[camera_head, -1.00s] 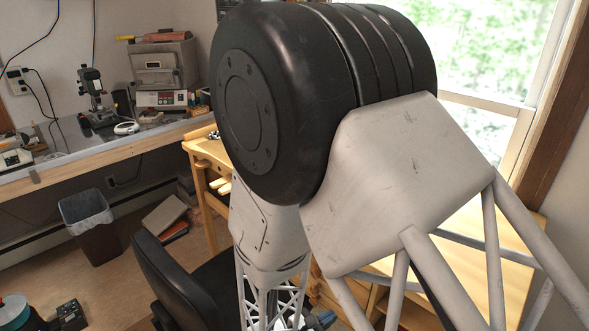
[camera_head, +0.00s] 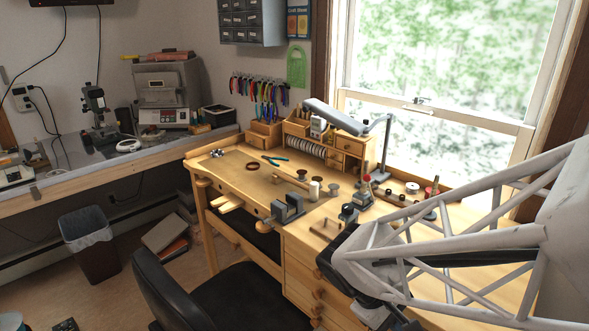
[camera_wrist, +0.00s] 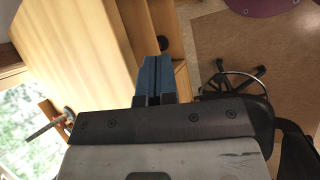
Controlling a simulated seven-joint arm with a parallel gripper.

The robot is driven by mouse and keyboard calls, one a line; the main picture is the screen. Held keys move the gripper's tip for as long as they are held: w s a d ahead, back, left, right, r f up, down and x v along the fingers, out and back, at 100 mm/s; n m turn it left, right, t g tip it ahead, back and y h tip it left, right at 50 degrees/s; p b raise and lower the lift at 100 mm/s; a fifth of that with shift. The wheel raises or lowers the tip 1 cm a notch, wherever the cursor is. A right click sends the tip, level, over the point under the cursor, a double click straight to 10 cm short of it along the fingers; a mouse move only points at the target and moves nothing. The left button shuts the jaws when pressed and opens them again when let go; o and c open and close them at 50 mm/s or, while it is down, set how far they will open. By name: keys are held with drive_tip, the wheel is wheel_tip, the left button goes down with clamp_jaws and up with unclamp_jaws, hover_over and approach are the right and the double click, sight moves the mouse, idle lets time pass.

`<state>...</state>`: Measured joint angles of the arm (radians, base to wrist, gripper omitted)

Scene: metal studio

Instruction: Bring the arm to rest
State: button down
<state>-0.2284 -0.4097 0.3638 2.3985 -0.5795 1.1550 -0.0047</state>
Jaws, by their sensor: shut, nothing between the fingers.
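My gripper (camera_wrist: 157,66) shows in the wrist view as two blue fingers side by side, shut and empty. It points away from the dark wrist bracket, with the wooden workbench (camera_wrist: 75,60) on its left and the floor on its right. In the head view my pale truss arm comes in from the right and crosses in front of the workbench (camera_head: 232,178). Its dark wrist end is low, by the bench's front drawers. The fingers are not clear in the head view.
A black chair (camera_head: 170,290) stands in front of the bench. Tools and a lamp (camera_head: 345,128) are on the bench top, with a window (camera_head: 450,60) behind. A waste bin (camera_head: 88,245) stands on the floor at left.

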drive_tip(key=s+r+m+t+y, duration=0.4)
drive_tip(key=r+m+y, duration=0.2)
drive_tip(key=r, duration=0.5)
drive_tip(key=shift+s+a+r+m+y, duration=0.3)
drive_tip(key=shift+s+a+r+m, duration=0.05)
drive_tip(key=shift+s+r+m, duration=0.05)
idle(0.6)
